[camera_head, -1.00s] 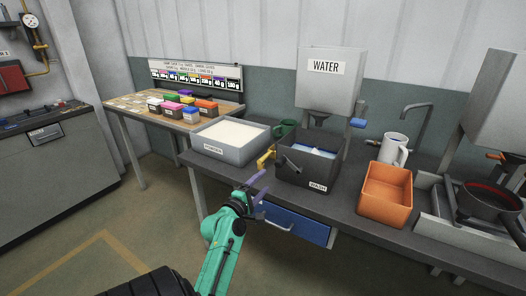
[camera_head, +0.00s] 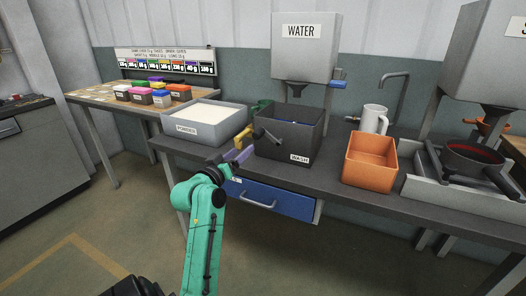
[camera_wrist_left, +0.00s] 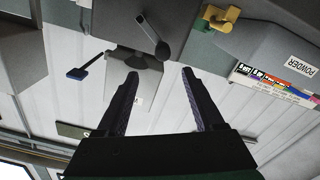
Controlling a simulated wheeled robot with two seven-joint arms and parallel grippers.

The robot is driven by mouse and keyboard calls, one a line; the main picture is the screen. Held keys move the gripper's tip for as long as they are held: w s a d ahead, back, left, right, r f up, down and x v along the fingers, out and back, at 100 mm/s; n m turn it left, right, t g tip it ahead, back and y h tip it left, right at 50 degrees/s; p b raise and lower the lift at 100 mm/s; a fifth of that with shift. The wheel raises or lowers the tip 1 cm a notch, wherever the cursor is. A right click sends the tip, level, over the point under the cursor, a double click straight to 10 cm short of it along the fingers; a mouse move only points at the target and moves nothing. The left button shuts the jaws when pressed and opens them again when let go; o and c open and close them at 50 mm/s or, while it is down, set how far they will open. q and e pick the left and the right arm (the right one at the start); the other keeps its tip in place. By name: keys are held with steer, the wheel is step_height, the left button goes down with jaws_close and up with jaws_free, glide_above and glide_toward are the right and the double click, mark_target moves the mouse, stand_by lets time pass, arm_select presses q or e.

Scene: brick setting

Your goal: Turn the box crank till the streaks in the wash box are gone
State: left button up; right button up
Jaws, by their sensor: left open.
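The dark wash box (camera_head: 288,146), labelled WASH, stands on the bench. A dark crank (camera_head: 267,137) with a rounded end is on its front; it also shows in the left wrist view (camera_wrist_left: 162,48). Only a strip of blue shows inside the box, so I cannot tell about streaks. My left gripper (camera_head: 238,160) is in front of the box's lower left side, apart from the crank. In the left wrist view its fingers (camera_wrist_left: 160,74) are spread and empty, with the crank's end beyond the gap. My right gripper is not in view.
A yellow handle (camera_head: 243,142) sits left of the wash box, close to my left gripper. The water tank (camera_head: 305,48) hangs above. A blue drawer (camera_head: 270,199) is below.

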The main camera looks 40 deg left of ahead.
mark_target(255, 136)
arm_select(q)
steer(key=w+a, duration=0.1)
steer(key=w, duration=0.3)
steer(key=w+a+m+p, duration=0.1)
steer(key=w+a, duration=0.1)
steer(key=w, duration=0.2)
steer(key=w+a+m, duration=0.1)
steer(key=w+a, duration=0.1)
steer(key=w, duration=0.3)
steer(key=shift+a+r+p, duration=0.1)
steer(key=shift+p, duration=0.3)
jaws_close()
